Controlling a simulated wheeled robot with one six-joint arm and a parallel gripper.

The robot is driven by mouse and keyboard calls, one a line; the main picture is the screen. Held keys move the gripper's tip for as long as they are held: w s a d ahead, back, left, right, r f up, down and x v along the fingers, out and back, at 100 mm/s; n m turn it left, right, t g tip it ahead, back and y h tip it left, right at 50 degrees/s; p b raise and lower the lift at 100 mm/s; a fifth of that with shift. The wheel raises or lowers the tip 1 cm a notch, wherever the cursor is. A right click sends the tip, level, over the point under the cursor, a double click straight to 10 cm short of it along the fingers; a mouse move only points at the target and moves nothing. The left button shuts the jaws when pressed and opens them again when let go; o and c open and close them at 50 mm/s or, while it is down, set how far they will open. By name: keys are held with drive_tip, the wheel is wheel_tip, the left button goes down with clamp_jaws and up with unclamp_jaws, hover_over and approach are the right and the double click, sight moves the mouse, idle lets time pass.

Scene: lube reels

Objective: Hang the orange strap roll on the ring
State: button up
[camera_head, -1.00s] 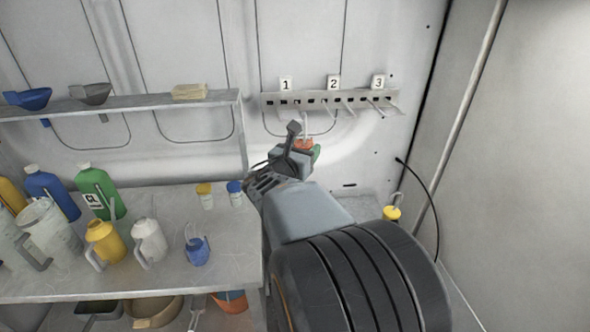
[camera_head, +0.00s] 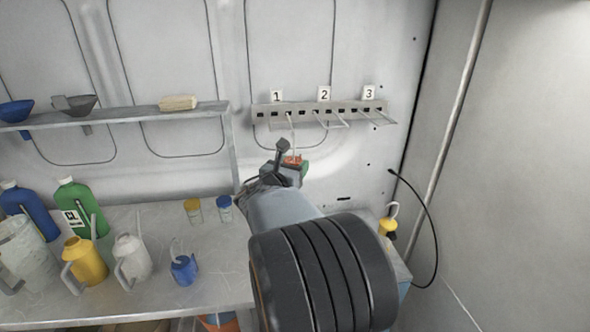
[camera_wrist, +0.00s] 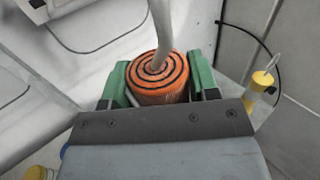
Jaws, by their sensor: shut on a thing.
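The orange strap roll (camera_wrist: 158,82), wound with dark spiral lines, sits between the green fingers of my gripper (camera_wrist: 160,88). My gripper is shut on it. In the head view the roll (camera_head: 292,160) shows small and partly hidden by my gripper (camera_head: 293,166), below the label 1 end of a wall rail (camera_head: 310,112). A pale thin rod or loop (camera_wrist: 160,30) rises over the roll's top; I cannot tell whether it belongs to the roll or the rail. Several pale prongs stick out from the rail under labels 1, 2 and 3. I cannot clearly make out a ring.
A yellow item with a pale loop (camera_head: 388,226) stands at right, near a black cable (camera_head: 434,225). On the left, a bench (camera_head: 220,280) holds bottles and jugs, and a shelf (camera_head: 130,113) holds scoops. The wall around the rail is clear.

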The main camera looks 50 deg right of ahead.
drive_tip(key=w+d+f, duration=0.3)
drive_tip(key=w+d, duration=0.4)
drive_tip(key=w, duration=0.2)
drive_tip(key=shift+w+d+p, duration=0.15)
drive_tip(key=shift+d+p, duration=0.15)
drive_tip(key=shift+d, duration=0.1)
idle(0.7)
idle(0.4)
drive_tip(key=o, duration=1.1)
drive_tip(key=b+v, duration=0.2)
drive_tip(key=v, duration=1.1)
drive_tip(key=shift+a+b, duration=0.35)
drive_tip(key=shift+a, duration=0.05)
